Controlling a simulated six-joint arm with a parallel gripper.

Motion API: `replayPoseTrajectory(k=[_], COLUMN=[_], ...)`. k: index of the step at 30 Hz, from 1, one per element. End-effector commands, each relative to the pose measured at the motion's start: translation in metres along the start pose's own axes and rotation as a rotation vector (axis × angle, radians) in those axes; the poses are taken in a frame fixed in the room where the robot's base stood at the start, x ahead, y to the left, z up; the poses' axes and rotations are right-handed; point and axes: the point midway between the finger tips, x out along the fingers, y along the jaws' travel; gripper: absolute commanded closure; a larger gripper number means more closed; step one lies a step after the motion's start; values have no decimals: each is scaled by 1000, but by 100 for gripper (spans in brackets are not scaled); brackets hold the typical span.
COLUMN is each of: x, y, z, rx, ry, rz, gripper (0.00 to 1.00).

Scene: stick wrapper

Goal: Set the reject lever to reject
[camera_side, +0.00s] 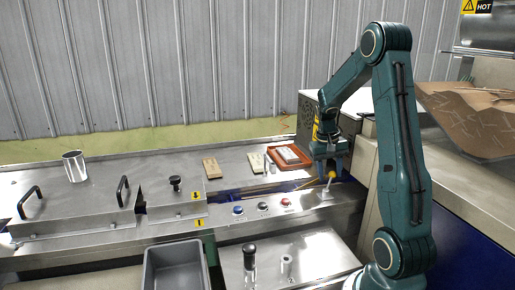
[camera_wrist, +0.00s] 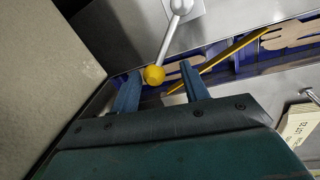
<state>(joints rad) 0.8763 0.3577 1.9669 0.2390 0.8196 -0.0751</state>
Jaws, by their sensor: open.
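The reject lever (camera_side: 326,186) is a metal rod with a yellow ball knob (camera_side: 331,174), standing on a small plate at the right end of the front panel. It leans slightly to the right in the side view. In the wrist view the yellow knob (camera_wrist: 154,75) appears between my two blue fingertips, nearer the left one, and the rod (camera_wrist: 168,40) runs up to its mount. My gripper (camera_side: 329,176) is open above the lever; it also shows in the wrist view (camera_wrist: 160,70). I cannot tell whether a finger touches the knob.
Blue, black and red buttons (camera_side: 262,206) line the panel left of the lever. A red tray (camera_side: 274,152) and pale blocks (camera_side: 211,168) lie on the metal table behind. A grey bin (camera_side: 177,270) stands in front. A beige machine wall (camera_wrist: 45,60) rises close beside my gripper.

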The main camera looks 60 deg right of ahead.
Motion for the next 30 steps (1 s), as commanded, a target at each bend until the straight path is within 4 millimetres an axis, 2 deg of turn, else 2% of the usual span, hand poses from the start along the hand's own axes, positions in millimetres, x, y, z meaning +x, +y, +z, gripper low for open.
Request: replayPoseTrajectory(k=[8,21,30], x=[-26,-99,-131], y=[0,0,0], z=[-1,-1,0], rx=[0,0,1], ry=[5,6,2], rz=[-1,0,1], gripper=[55,55,55])
